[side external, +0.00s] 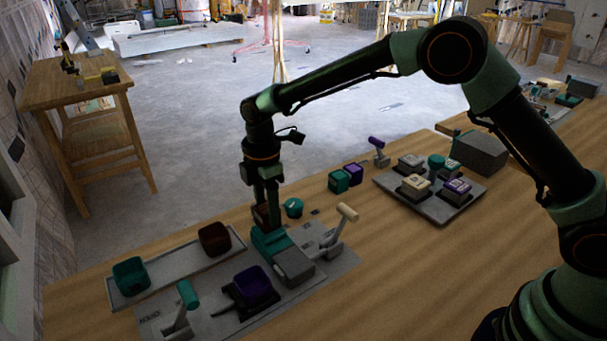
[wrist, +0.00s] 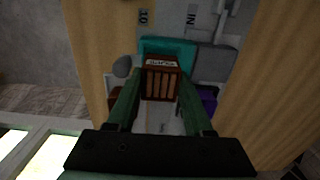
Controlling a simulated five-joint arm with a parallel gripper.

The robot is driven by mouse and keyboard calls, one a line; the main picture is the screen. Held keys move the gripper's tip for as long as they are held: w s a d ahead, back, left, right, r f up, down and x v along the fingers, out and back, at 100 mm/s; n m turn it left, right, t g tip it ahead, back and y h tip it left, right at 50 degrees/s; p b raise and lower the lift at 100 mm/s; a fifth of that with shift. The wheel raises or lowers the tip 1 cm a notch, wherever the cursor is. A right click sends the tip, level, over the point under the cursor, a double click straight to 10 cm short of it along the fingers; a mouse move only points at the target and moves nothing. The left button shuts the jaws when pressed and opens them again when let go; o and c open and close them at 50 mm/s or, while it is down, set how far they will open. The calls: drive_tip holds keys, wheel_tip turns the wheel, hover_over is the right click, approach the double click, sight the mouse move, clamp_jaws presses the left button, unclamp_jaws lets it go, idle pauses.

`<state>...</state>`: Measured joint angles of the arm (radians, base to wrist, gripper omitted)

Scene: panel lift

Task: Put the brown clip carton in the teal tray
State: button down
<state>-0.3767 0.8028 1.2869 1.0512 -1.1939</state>
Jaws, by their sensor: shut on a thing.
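My gripper (side external: 266,196) points down and is shut on the brown clip carton (side external: 261,216). In the wrist view the carton (wrist: 161,82) sits between the two fingers (wrist: 160,98), its pale lettered label facing up. An open-topped teal tray (side external: 130,276) stands at the left end of a long grey holder, away from my gripper. A teal block (side external: 270,243) is just below the carton in the side view and shows beyond it in the wrist view (wrist: 168,46). I cannot tell whether carton and block touch.
A dark brown tray (side external: 214,238) stands between the teal tray and my gripper. A purple tray (side external: 254,284), a teal-topped lever (side external: 187,295) and a cream-topped lever (side external: 347,212) stand nearby. A grey box (side external: 294,265) adjoins the teal block. A loaded board (side external: 430,190) lies right.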

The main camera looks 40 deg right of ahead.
drive_tip(key=shift+f, duration=0.9)
drive_tip(key=shift+f, duration=0.15)
drive_tip(key=c, duration=0.6)
unclamp_jaws()
